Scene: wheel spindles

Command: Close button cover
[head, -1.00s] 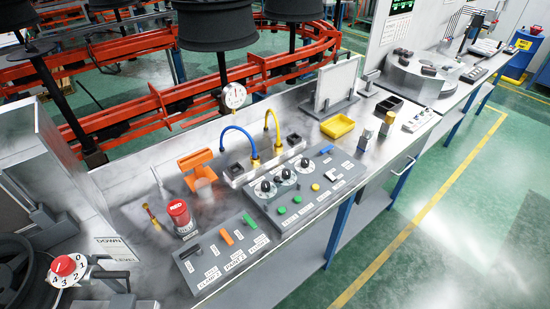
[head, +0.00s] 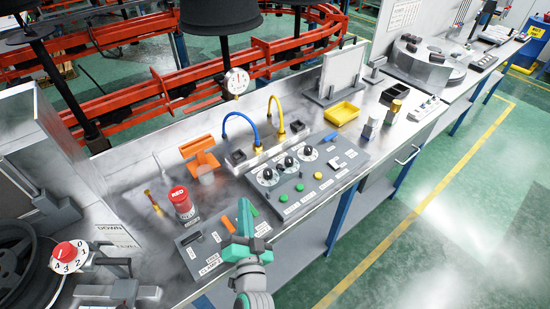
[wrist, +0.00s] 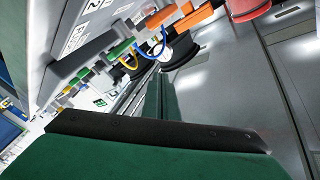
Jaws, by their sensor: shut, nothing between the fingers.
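No part is plainly marked as a button cover. My teal gripper (head: 243,206) is shut and empty over the right part of the small lever panel (head: 190,245), well in front of the orange piece. It hides some of the panel's labels. In the wrist view my closed fingers (wrist: 163,98) point up the picture, with an orange part (wrist: 183,20) beyond them.
A red can (head: 181,204) stands left of the cup. A grey panel with black knobs and coloured buttons (head: 300,178) is to the right. Blue (head: 238,118) and yellow (head: 274,112) hoses arch behind it. A yellow tray (head: 342,113) lies farther right. A red dial (head: 65,252) is at left.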

